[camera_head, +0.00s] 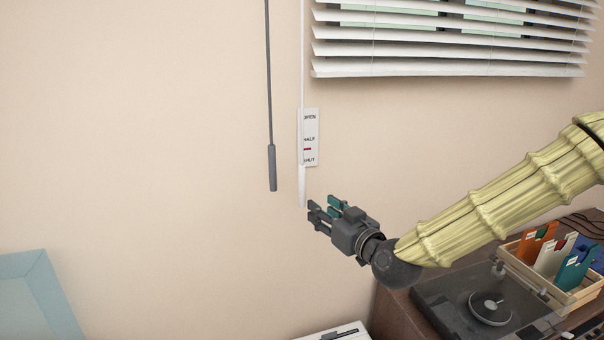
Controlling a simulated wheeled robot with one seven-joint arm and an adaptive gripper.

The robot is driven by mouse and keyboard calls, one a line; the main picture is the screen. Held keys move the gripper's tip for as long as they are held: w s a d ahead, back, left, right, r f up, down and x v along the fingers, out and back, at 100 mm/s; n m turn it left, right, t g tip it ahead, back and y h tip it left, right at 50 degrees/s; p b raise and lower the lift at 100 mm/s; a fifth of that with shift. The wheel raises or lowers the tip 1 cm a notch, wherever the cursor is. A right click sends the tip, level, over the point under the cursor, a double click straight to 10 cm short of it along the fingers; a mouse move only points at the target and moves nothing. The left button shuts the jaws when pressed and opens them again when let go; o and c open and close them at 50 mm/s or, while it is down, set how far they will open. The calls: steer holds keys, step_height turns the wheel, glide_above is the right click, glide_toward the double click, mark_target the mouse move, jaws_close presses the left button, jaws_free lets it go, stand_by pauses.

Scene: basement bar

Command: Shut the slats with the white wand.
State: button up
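The white wand (302,186) hangs straight down against the wall, its thicker handle ending just left of my gripper. The window slats (450,52) at the upper right are white, with gaps between them through which the window shows. A white label (312,128) behind the wand reads OPEN, HALF and SHUT from top to bottom. A red mark (307,149) on it sits between HALF and SHUT. My gripper (322,207) points left, close to the wand's lower end. Its teal-padded fingers look apart, with nothing between them. I cannot tell whether it touches the wand.
A dark grey wand (271,166) hangs just left of the white one. Below right, a turntable (488,308) and a wooden crate (520,268) of records stand on a brown cabinet. A white object (340,332) is at the bottom edge. The wall at left is bare.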

mark_target(304, 181)
steer(key=shift+t, duration=0.3)
steer(key=shift+w+a+r+p, duration=0.65)
steer(key=shift+w+a, duration=0.25)
steer(key=shift+w, duration=0.75)
steer(key=shift+w+a+r+p, duration=0.5)
steer(key=shift+w+a+p, duration=0.3)
steer(key=shift+w, duration=0.85)
steer(key=shift+w+a+r+p, duration=0.6)
steer(key=shift+w+a, duration=0.35)
steer(key=shift+w, duration=0.7)
steer(key=shift+c, duration=0.3)
steer(key=shift+f, duration=0.1)
jaws_close()
